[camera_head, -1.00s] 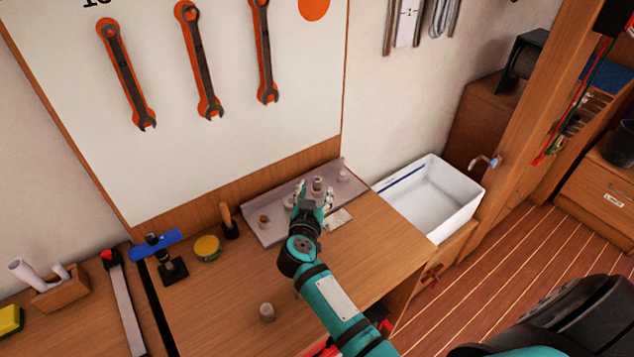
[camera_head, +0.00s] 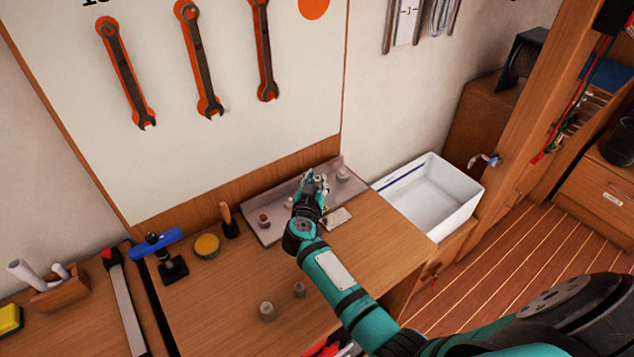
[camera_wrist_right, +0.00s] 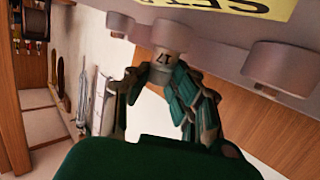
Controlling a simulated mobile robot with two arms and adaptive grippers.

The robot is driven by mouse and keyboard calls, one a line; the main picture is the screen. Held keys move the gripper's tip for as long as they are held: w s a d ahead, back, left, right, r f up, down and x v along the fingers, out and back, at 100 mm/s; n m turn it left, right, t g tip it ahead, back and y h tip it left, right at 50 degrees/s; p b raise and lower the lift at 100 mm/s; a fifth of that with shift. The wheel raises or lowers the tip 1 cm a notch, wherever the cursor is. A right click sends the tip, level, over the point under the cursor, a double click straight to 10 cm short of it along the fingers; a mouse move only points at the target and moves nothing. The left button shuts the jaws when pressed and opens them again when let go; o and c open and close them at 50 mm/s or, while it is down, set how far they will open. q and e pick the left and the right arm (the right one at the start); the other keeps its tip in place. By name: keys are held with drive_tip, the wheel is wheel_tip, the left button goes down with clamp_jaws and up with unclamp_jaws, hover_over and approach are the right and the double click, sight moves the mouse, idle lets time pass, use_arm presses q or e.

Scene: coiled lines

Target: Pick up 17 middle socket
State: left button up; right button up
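The socket marked 17 (camera_wrist_right: 164,62) shows in the right wrist view, a grey stepped cylinder still against the grey tray (camera_wrist_right: 215,45). My right gripper (camera_wrist_right: 157,76) has a finger on each side of its end. The fingertips are very near it or touching; I cannot tell if they grip it. In the head view my right gripper (camera_head: 314,182) is over the middle of the tray (camera_head: 262,198) at the back of the bench, and its fingers mostly hide the socket there. My left gripper is not in view.
Another socket (camera_wrist_right: 280,65) stands beside it on the tray. Two loose sockets (camera_head: 267,311) (camera_head: 299,290) stand on the bench front. A small card (camera_head: 337,218), a yellow tin (camera_head: 206,246) and a wooden-handled tool (camera_head: 228,220) are near. A white bin (camera_head: 432,200) is at right.

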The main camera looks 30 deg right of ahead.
drive_tip(key=shift+c, duration=1.1)
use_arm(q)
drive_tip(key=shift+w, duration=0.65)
use_arm(e)
clamp_jaws()
